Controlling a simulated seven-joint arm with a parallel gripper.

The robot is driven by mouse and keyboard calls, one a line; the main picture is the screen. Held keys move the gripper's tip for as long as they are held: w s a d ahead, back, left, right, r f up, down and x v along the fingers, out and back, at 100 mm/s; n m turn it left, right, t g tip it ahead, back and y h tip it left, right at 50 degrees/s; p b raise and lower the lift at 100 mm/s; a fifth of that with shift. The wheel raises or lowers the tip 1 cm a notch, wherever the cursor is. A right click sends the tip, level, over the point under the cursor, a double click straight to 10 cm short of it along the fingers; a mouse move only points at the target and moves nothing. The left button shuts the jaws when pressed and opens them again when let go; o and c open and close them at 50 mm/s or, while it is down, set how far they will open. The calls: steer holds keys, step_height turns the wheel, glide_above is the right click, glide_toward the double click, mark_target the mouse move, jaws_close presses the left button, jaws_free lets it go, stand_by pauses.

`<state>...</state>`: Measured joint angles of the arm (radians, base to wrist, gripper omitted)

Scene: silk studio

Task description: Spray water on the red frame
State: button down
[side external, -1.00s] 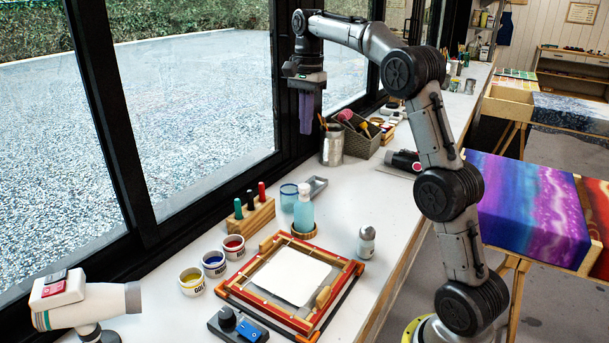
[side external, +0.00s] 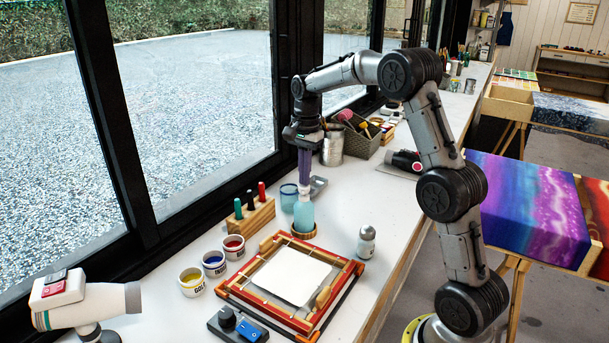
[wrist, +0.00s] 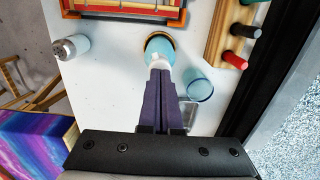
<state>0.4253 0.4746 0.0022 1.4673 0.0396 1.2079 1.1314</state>
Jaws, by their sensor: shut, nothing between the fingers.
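The red frame (side external: 239,291) lies flat on the white table with a white cloth (side external: 291,276) stretched inside it. Part of it shows at the top of the wrist view (wrist: 178,20). A light blue spray bottle (side external: 303,215) with a white top stands upright on a round wooden base behind the frame. In the wrist view the bottle (wrist: 158,48) is just beyond my fingertips. My gripper (side external: 304,182) points down over the bottle's top, its purple fingers shut and empty. I cannot tell whether the fingertips touch the top.
A blue glass (side external: 288,197) and a grey tray (side external: 318,186) stand close to the bottle. A wooden block with coloured handles (side external: 250,214) and paint pots (side external: 213,263) are to the left. A metal shaker (side external: 366,242) is to the right, with bare table around it.

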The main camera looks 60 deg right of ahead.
steer(key=shift+f, duration=0.1)
steer(key=shift+s+a+f, duration=0.1)
steer(key=shift+s+f, duration=0.05)
steer(key=shift+f, duration=1.25)
step_height(320, 180, up, 16)
steer(key=shift+w+d+f, duration=0.15)
steer(key=shift+w+d, duration=0.05)
steer(key=shift+d, duration=0.2)
steer(key=shift+w+r, duration=0.2)
steer(key=shift+r, duration=0.4)
steer(key=f, duration=1.4)
steer(key=shift+s+a, duration=0.15)
steer(key=shift+a, duration=0.1)
steer(key=shift+f, duration=0.1)
